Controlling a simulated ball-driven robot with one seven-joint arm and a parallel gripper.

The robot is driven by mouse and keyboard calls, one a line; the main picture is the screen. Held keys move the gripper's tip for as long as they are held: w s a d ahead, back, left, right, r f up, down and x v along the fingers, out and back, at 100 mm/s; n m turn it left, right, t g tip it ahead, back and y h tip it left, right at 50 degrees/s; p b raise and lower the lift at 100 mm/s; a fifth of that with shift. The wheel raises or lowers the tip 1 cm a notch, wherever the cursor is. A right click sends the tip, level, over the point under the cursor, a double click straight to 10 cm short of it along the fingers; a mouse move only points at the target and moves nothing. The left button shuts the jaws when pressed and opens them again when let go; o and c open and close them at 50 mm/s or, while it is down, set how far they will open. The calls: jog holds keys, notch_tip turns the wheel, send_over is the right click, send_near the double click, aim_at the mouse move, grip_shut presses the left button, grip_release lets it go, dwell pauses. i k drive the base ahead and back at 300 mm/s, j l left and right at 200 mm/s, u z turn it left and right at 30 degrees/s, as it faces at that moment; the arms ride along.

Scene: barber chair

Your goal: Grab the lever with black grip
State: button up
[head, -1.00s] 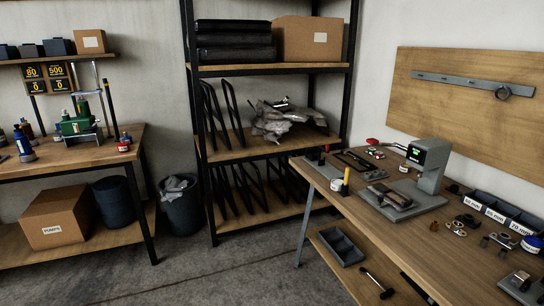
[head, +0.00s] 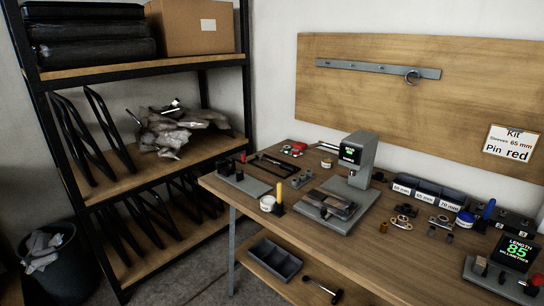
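A thin metal lever with a dark end (head: 322,290) lies on the lower shelf of the right-hand workbench, near the bottom of the view. Its dark end looks like a black grip, but it is small and I cannot be sure. It lies to the right of a grey open tray (head: 270,261). A grey press-like device (head: 357,162) stands on the bench top, with a dark object on its base plate. My gripper is not in view.
The wooden workbench (head: 388,262) holds many small parts, labelled bins (head: 428,194) and a display reading 85 (head: 514,253). A black shelving rack (head: 123,175) stands to the left, with a bin (head: 58,272) beside it. Some floor shows between rack and bench.

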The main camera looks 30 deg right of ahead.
aim_at(260, 158)
jog(key=i+j+z, duration=0.85)
jog(key=i+j, duration=0.15)
jog(key=j, duration=0.2)
jog(key=i+u, duration=0.2)
jog(key=u, duration=0.25)
jog(key=i+u, duration=0.2)
jog(key=u, duration=0.25)
